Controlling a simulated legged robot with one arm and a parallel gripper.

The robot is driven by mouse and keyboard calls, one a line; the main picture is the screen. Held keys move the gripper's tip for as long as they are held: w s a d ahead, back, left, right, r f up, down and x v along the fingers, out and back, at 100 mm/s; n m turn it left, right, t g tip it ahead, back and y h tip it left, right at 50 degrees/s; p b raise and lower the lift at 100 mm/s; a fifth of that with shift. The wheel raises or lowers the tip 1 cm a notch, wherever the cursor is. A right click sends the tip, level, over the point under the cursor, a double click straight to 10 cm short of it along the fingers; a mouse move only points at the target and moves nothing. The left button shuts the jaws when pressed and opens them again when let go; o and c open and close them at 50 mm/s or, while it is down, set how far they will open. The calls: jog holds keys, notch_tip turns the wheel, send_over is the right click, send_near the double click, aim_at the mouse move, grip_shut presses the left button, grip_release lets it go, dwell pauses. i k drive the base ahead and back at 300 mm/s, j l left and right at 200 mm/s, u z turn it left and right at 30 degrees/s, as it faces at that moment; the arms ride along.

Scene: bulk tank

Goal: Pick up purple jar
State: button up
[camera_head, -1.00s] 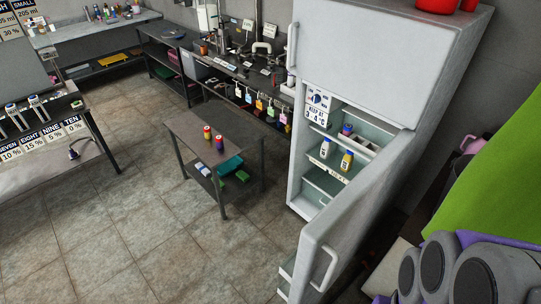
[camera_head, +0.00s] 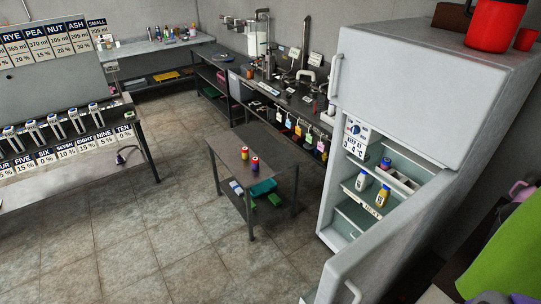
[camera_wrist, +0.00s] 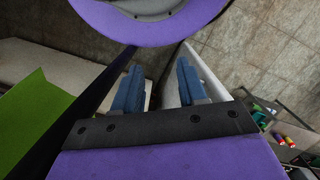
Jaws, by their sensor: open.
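Two small jars stand upright on the low metal table in the head view. One jar (camera_head: 245,153) looks red and yellow; the nearer jar (camera_head: 255,164) looks red with a purple-blue part. They are too small for me to be sure which is the purple jar. Small coloured jars (camera_wrist: 280,139) also show at the right edge of the wrist view. My gripper (camera_wrist: 158,70) shows in the wrist view, its two blue fingers apart with nothing between them, well away from the jars. It is not in the head view.
The low table (camera_head: 225,150) has a lower shelf with green boxes. A fridge (camera_head: 400,90) stands at right, its lower door open, with a white bottle (camera_head: 362,180) and yellow bottle (camera_head: 383,194) inside. Tiled floor (camera_head: 150,230) before the table is clear. A long bench (camera_head: 60,180) is at left.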

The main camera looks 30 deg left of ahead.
aim_at(255, 160)
jog(key=i+j, duration=0.1)
jog(key=j, duration=0.5)
jog(key=i+j+z, duration=0.1)
jog(key=j, duration=0.55)
jog(key=i+j, duration=0.15)
jog(key=j, duration=0.5)
jog(key=i+j, duration=0.1)
jog(key=j, duration=0.5)
jog(key=i+j, duration=0.1)
jog(key=i, duration=0.3)
jog(key=i+j+z, duration=0.1)
jog(key=i, duration=0.25)
jog(key=i+j, duration=0.15)
jog(key=i, duration=0.25)
jog(key=l+z, duration=0.05)
